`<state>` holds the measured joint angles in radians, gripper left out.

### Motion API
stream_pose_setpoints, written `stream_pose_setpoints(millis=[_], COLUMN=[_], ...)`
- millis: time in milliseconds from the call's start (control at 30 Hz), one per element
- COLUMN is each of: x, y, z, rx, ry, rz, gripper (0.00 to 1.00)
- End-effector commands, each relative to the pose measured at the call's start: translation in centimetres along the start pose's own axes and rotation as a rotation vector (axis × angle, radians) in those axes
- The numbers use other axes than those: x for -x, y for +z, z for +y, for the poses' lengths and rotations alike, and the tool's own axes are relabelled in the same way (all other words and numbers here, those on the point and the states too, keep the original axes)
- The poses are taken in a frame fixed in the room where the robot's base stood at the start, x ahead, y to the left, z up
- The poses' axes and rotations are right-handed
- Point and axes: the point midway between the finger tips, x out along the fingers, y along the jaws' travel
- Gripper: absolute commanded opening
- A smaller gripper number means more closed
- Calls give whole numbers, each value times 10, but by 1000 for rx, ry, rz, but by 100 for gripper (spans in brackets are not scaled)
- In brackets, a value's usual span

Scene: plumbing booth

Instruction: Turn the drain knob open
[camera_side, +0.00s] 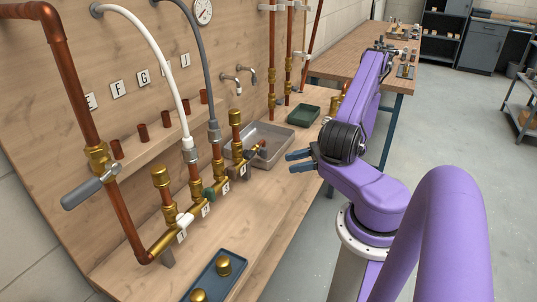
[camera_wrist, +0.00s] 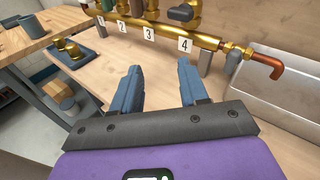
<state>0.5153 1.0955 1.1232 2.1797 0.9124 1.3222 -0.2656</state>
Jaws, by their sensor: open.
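A brass pipe (camera_side: 193,222) with number tags 1 to 4 runs along the bench and ends in a copper elbow (camera_wrist: 268,64) over the sink. A grey handle (camera_wrist: 233,62) hangs at the brass fitting just before that elbow. It looks like the drain knob, but I see no label on it. My gripper (camera_side: 299,161) is open and empty, above the bench's front edge, to the right of the pipe. In the wrist view its blue fingers (camera_wrist: 158,68) point toward the pipe near tag 4, with the grey handle to their right. Nothing touches the fingers.
A white knob (camera_side: 185,220), a green knob (camera_side: 209,193) and a dark knob (camera_wrist: 181,13) sit along the pipe. A blue tray (camera_side: 215,278) with brass caps lies at the front. The wood between gripper and pipe is clear.

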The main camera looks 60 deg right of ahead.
Motion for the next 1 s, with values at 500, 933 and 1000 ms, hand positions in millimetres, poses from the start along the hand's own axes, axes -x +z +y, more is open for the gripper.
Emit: stream_pose_setpoints(millis=[500,933,1000], x=[62,30,20], y=[-42,-42,-42], z=[3,-21,-29], rx=[-174,-180,-179], ry=[-624,-644,-643], rz=[-96,-100,-100], gripper=[44,44,44])
